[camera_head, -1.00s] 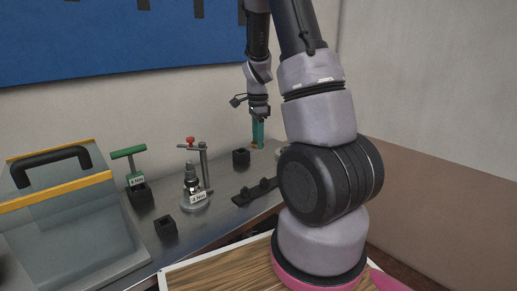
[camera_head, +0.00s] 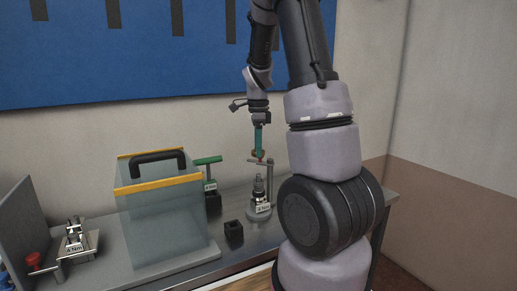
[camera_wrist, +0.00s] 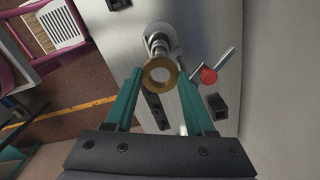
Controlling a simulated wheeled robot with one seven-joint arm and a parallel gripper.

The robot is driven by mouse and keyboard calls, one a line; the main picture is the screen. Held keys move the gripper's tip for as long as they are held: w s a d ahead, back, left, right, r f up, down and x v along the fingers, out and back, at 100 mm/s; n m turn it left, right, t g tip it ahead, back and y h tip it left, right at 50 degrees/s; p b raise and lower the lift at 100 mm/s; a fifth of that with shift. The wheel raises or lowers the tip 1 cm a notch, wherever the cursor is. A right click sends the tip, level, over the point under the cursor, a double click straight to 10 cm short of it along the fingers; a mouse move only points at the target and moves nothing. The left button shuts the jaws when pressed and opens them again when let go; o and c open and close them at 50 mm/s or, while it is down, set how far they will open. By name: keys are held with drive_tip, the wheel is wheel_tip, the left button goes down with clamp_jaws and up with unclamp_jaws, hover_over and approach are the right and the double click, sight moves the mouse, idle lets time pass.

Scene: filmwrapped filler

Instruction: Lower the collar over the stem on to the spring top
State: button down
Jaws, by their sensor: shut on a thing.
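The collar is a brass ring (camera_wrist: 160,75); it also shows as a small brass patch in the head view (camera_head: 257,154). My gripper (camera_wrist: 158,86) has teal fingers and is shut on the collar. In the head view my gripper (camera_head: 258,149) points down above the stem fixture. The metal stem (camera_wrist: 157,43) shows just beyond the collar in the wrist view, and in the head view (camera_head: 259,184) it stands upright below it. The collar is apart from the stem. The spring around the stem is too small to make out clearly.
A post with a side arm (camera_head: 269,180) stands right beside the stem; its red knob (camera_wrist: 208,75) is near my right finger. A green T-handle (camera_head: 207,161), a black block (camera_head: 233,232) and a clear guard box (camera_head: 160,220) are to the left.

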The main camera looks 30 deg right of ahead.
drive_tip(key=shift+f, duration=0.1)
drive_tip(key=shift+d+f, duration=0.1)
drive_tip(key=shift+f, duration=2.7)
drive_tip(key=shift+f, duration=1.6)
drive_tip(key=shift+c, duration=0.8)
unclamp_jaws()
drive_tip(key=shift+r, duration=0.1)
wheel_tip(320, 180, up, 11)
drive_tip(key=shift+f, duration=0.2)
